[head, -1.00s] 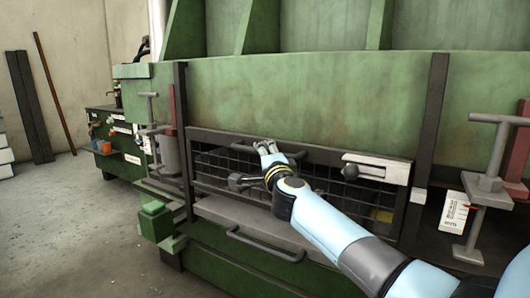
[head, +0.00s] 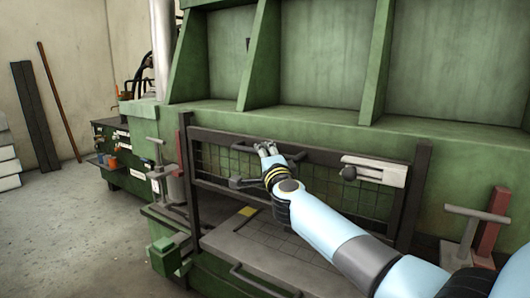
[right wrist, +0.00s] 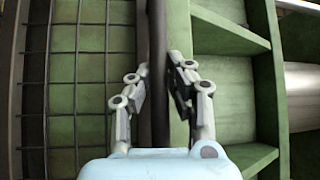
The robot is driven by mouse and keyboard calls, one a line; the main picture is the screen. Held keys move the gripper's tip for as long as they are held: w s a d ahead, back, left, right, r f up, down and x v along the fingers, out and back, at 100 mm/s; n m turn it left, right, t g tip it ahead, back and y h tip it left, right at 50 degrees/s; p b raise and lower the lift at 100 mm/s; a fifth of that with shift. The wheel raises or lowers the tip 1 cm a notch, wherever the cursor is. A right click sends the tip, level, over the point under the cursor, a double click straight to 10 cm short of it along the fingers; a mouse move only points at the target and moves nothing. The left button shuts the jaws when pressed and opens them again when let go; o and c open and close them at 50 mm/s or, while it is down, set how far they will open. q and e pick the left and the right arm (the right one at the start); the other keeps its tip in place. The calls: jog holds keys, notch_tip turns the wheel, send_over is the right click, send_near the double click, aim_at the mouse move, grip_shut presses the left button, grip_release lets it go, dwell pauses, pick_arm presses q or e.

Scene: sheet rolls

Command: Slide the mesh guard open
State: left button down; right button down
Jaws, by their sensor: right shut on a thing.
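The mesh guard (head: 215,160) is a dark frame with wire mesh on the front of the green machine. It stands raised, with an open gap below it showing the bed (head: 270,243). A dark handle bar (head: 312,155) runs along its upper part. My right gripper (head: 267,148) is shut on that bar. In the right wrist view, the fingers of the gripper (right wrist: 157,80) sit on both sides of the dark bar (right wrist: 157,30), with mesh (right wrist: 90,55) to the left. My left gripper is not in view.
A pale latch plate (head: 380,170) with a dark knob is at the guard's upper right. A lower handle (head: 262,282) juts out in front. Grey T-handles stand on both sides. Floor is clear at left.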

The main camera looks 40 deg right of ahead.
jog(key=shift+r, duration=0.45)
jog(key=c, duration=1.2)
grip_release()
jog(key=shift+c, duration=0.2)
jog(key=shift+f, duration=0.1)
jog(key=shift+s, duration=0.1)
jog(key=v, duration=1.2)
